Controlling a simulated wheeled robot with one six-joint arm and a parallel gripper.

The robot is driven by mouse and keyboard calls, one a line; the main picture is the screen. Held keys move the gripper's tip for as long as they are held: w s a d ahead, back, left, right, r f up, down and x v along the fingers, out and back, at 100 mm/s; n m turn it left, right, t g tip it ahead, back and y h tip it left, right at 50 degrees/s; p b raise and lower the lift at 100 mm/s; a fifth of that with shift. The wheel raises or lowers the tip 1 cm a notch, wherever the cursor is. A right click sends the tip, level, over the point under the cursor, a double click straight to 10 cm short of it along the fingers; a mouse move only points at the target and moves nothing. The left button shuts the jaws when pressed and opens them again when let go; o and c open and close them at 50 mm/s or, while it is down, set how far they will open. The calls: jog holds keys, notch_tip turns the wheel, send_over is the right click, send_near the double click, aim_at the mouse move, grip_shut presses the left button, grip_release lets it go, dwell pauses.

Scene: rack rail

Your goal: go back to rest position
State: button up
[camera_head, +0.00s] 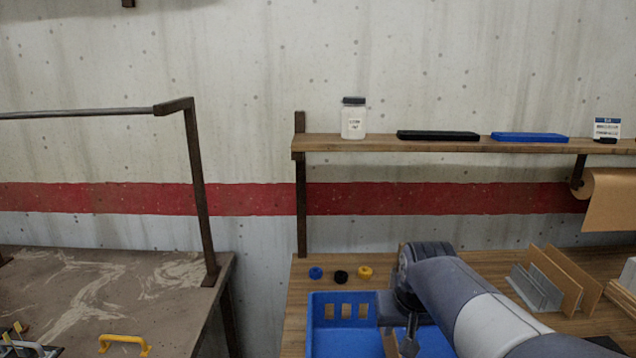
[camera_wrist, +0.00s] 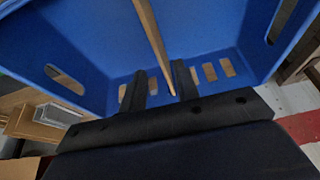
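My gripper (camera_wrist: 160,75) points down into the blue crate (camera_head: 318,325) on the wooden bench. In the wrist view its two dark fingers stand apart with a gap between them, so it looks open. A thin wooden strip or panel edge (camera_wrist: 152,35) runs across the blue crate (camera_wrist: 80,50) and shows between the fingers, close to the right one. I cannot tell whether it touches a finger. In the head view my arm comes in from the lower right and hides much of the crate and the fingertips.
Blue, black and yellow round pieces (camera_head: 340,276) lie behind the crate. Upright panels (camera_head: 555,280) stand at right. A shelf (camera_head: 380,144) above holds a jar (camera_head: 353,118) and flat black and blue bars. A separate table (camera_head: 60,290) with a metal frame stands left.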

aim_at(395, 337)
jog(key=v, duration=0.4)
jog(key=shift+s, duration=0.1)
jog(key=x, duration=1)
jog(key=shift+f, duration=0.2)
notch_tip(395, 337, up, 12)
jog(key=p, duration=0.8)
jog(key=shift+p, duration=0.35)
jog(key=shift+r, duration=0.1)
